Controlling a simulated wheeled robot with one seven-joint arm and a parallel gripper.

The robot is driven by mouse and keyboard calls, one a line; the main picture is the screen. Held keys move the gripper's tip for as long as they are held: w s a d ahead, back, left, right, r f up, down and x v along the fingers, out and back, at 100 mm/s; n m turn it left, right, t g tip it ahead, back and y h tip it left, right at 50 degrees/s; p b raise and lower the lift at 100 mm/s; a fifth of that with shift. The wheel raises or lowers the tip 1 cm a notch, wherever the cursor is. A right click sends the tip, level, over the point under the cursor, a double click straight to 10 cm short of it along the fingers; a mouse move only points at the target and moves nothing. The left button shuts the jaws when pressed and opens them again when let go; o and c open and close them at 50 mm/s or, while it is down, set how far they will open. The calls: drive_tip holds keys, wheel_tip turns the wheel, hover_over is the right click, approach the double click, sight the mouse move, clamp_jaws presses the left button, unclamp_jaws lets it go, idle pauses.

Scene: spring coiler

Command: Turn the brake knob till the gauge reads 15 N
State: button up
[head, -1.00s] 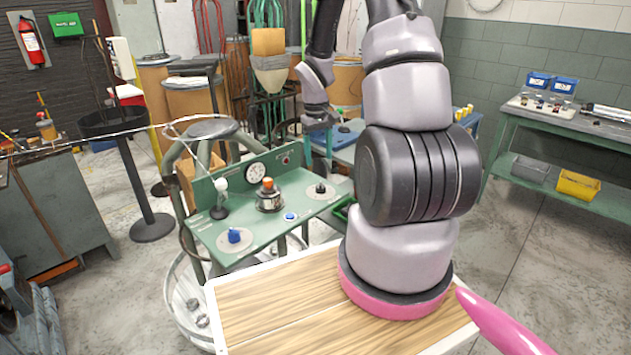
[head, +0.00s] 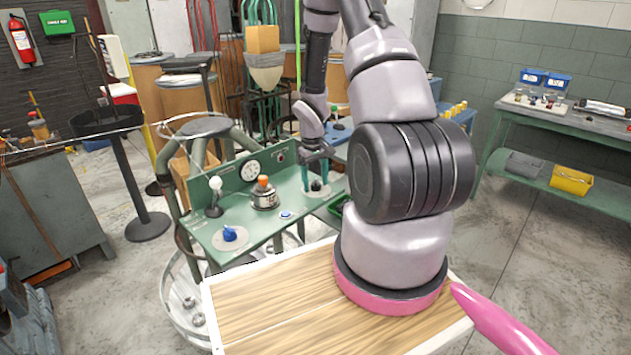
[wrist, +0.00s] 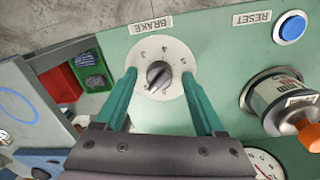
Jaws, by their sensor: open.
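The brake knob (wrist: 158,76) is a dark knob on a white numbered dial (wrist: 175,53) under a "BRAKE" label on the green panel. It also shows in the head view (head: 316,186) at the panel's right end. My gripper (wrist: 165,88) is open, with one teal finger on each side of the knob. I cannot tell whether either finger touches it. In the head view my gripper (head: 316,186) reaches down over the knob. The round white gauge (head: 250,170) stands on the panel's upright back; its reading is too small to tell. In the wrist view only part of the gauge (wrist: 266,165) shows.
Left of the knob in the head view are a metal unit with an orange top (head: 264,193), a blue reset button (head: 286,214), a white-balled lever (head: 215,190) and a blue knob (head: 229,234). A green bin (wrist: 92,70) lies beside the panel.

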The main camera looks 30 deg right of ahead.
clamp_jaws()
drive_tip(key=shift+m, duration=0.3)
drive_tip(key=m, duration=0.9)
idle(0.5)
unclamp_jaws()
drive_tip(key=shift+r, duration=0.1)
